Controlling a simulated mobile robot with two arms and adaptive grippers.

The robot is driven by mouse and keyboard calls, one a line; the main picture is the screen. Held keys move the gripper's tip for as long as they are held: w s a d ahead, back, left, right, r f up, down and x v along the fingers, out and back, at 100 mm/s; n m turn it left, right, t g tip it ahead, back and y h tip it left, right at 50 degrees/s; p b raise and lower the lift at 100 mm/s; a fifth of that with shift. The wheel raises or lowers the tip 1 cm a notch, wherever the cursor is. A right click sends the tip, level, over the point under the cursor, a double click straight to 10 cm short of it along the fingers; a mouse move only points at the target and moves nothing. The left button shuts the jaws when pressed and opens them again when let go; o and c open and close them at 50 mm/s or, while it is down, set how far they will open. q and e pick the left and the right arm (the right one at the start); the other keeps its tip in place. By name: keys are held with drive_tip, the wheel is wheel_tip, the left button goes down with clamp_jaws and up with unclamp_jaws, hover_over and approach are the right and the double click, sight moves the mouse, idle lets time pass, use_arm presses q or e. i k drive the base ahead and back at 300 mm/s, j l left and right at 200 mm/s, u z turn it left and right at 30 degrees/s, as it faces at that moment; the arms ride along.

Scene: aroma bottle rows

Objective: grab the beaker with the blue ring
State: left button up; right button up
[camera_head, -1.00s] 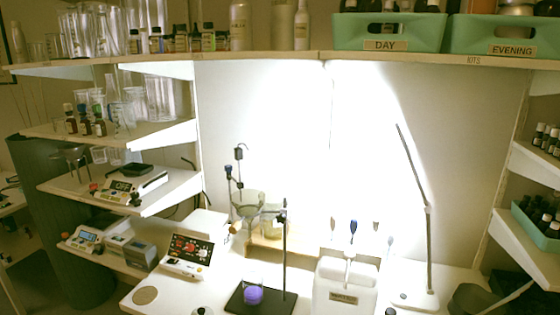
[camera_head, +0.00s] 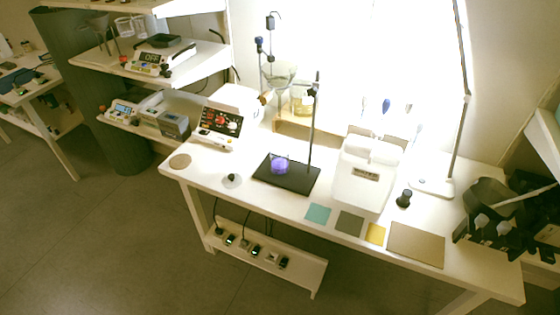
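I cannot make out a blue ring on any beaker. Small glass beakers (camera_head: 130,27) stand on the shelf at the upper left, too small to tell any ring on them. A glass vessel with purple contents (camera_head: 280,166) stands on the black stand base (camera_head: 287,180) on the white bench. A larger clear glass vessel (camera_head: 281,78) is held by the stand behind, with another glass vessel (camera_head: 301,102) beside it. I see neither of my grippers clearly in this view.
The white bench (camera_head: 215,178) also bears a control box (camera_head: 221,121), a white container (camera_head: 365,178), a lamp base (camera_head: 432,187) and coloured mats (camera_head: 318,213). Dark angular things with pale caps (camera_head: 505,230) crowd its right end. Floor (camera_head: 120,235) is clear at the left.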

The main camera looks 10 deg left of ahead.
sight(279, 154)
drive_tip(key=j+z, duration=0.15)
drive_tip(key=z, duration=0.2)
drive_tip(key=i+j+z, duration=0.1)
drive_tip(key=z, duration=0.25)
drive_tip(key=j+z, duration=0.2)
drive_tip(key=z, duration=0.15)
drive_tip(key=j+z, duration=0.15)
drive_tip(key=j, duration=0.4)
drive_tip(key=j+z, duration=0.2)
drive_tip(key=j, duration=0.35)
drive_tip(key=j+z, duration=0.15)
drive_tip(key=j, duration=0.4)
drive_tip(key=j+z, duration=0.2)
drive_tip(key=j, duration=0.35)
drive_tip(key=k+j+z, duration=0.15)
drive_tip(key=j, duration=0.35)
